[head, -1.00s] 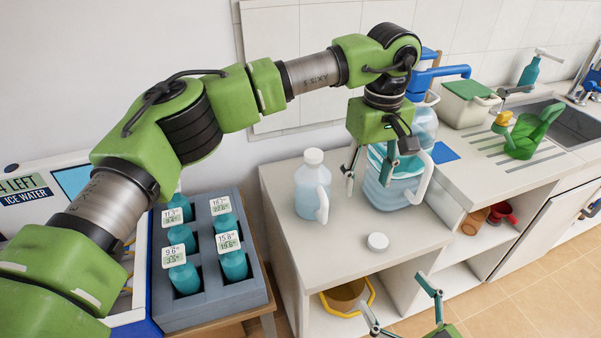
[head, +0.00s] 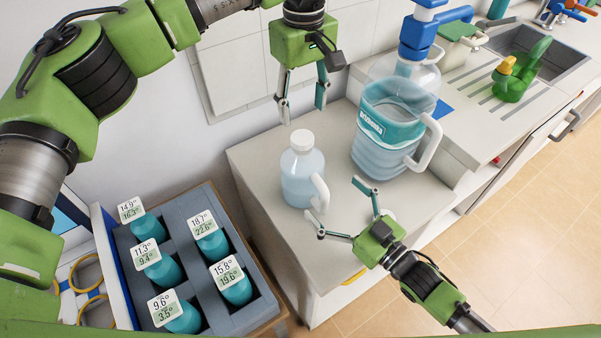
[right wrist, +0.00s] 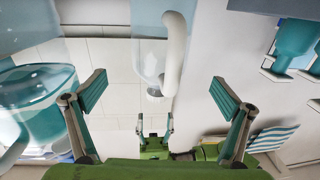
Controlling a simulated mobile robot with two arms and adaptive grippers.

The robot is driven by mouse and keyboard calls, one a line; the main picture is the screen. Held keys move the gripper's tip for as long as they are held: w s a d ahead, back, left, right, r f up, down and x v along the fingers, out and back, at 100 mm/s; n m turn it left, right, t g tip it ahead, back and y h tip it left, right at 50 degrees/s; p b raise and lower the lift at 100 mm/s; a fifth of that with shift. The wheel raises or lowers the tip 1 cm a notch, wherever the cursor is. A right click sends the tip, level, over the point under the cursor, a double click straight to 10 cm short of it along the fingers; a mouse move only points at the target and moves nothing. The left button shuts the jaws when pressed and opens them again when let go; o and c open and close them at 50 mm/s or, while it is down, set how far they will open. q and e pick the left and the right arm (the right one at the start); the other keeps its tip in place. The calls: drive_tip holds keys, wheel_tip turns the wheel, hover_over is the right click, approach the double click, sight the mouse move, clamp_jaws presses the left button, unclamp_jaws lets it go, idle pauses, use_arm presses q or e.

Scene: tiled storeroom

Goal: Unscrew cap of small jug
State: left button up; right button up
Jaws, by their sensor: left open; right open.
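The small jug (head: 303,183), translucent pale blue with a white handle, stands upright on the counter. Its white cap (head: 302,140) is on its neck. My left gripper (head: 302,100) is open and empty above the cap, fingers pointing down and apart from it. My right gripper (head: 332,199) is open at the jug's handle side, its fingers toward the jug; I cannot tell whether one touches the handle. In the right wrist view the jug's body (right wrist: 147,45) and handle (right wrist: 174,55) show between the open fingers, with my left gripper (right wrist: 154,122) beyond.
A large open jug (head: 385,158) of water stands right of the small jug, before a blue-pump bottle (head: 418,35). A rack (head: 200,275) of teal bottles is at lower left. A green watering can (head: 515,75) is by the sink (head: 545,60).

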sight(306, 172)
drive_tip(key=x, duration=1)
drive_tip(key=c, duration=2.2)
use_arm(q)
drive_tip(key=m, duration=0.7)
use_arm(e)
drive_tip(key=shift+c, duration=0.5)
use_arm(q)
drive_tip(key=m, duration=0.5)
drive_tip(key=shift+w+f+m, duration=0.1)
drive_tip(key=shift+f+m, duration=0.05)
drive_tip(key=shift+m, duration=0.55)
drive_tip(key=shift+f, duration=3.9)
